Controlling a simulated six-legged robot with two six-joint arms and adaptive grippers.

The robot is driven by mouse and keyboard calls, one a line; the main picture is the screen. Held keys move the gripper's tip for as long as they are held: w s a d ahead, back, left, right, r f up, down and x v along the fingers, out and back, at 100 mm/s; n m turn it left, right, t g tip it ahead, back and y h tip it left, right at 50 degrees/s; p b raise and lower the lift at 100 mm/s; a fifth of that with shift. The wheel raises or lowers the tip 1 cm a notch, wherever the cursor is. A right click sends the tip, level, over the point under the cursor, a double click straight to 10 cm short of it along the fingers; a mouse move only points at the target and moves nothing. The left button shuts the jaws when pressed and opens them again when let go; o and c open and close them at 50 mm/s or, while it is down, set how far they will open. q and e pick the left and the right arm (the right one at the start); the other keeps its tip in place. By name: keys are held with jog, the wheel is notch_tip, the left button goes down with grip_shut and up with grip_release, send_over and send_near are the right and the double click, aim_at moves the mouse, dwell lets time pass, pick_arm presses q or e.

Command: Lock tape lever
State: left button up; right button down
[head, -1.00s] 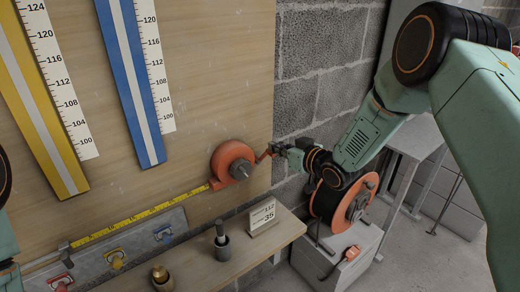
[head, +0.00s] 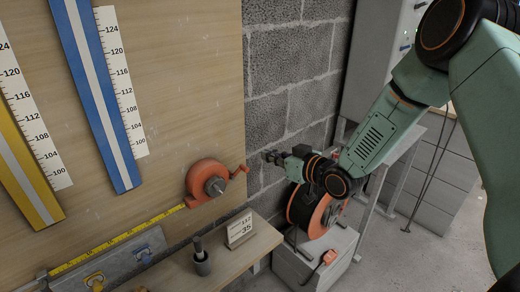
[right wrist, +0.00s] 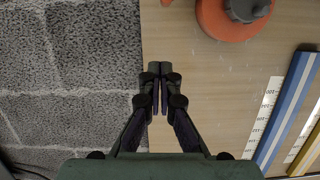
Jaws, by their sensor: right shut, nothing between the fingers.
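The orange tape reel (head: 207,182) with a grey hub is mounted on the wooden board, and the yellow tape (head: 120,239) runs from it down to the left. Its orange lever (head: 240,170) points up and right from the reel. In the right wrist view the reel (right wrist: 228,20) is at the top right, cut by the frame edge, and only a small bit of orange shows to its left. My right gripper (head: 268,156) is shut and empty, just right of the lever and apart from it. It also shows in the right wrist view (right wrist: 160,72). My left gripper is not in view.
A block wall (head: 290,85) lies right of the board. An orange-rimmed cable reel (head: 319,215) sits on a grey box below my right arm.

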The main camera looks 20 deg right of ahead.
jog(key=shift+v, duration=1.15)
jog(key=shift+d+f, duration=0.2)
jog(key=shift+d, duration=0.1)
jog(key=s+a+f+m+g+h, duration=0.2)
jog(key=s+f+g, duration=0.2)
jog(key=s+f, duration=0.4)
jog(key=s+a+f+m+g+h, duration=0.1)
jog(key=s+a+f+m+g, duration=0.15)
jog(key=s+f, duration=0.6)
jog(key=s+f+g+h, duration=0.1)
jog(key=s+f+g, duration=0.2)
jog(key=s, duration=0.8)
jog(key=s+f+g+h, duration=0.1)
jog(key=s+f+g, duration=0.3)
jog(key=s, duration=0.8)
jog(key=shift+s+a+f+g, duration=0.3)
jog(key=shift+a+g, duration=0.05)
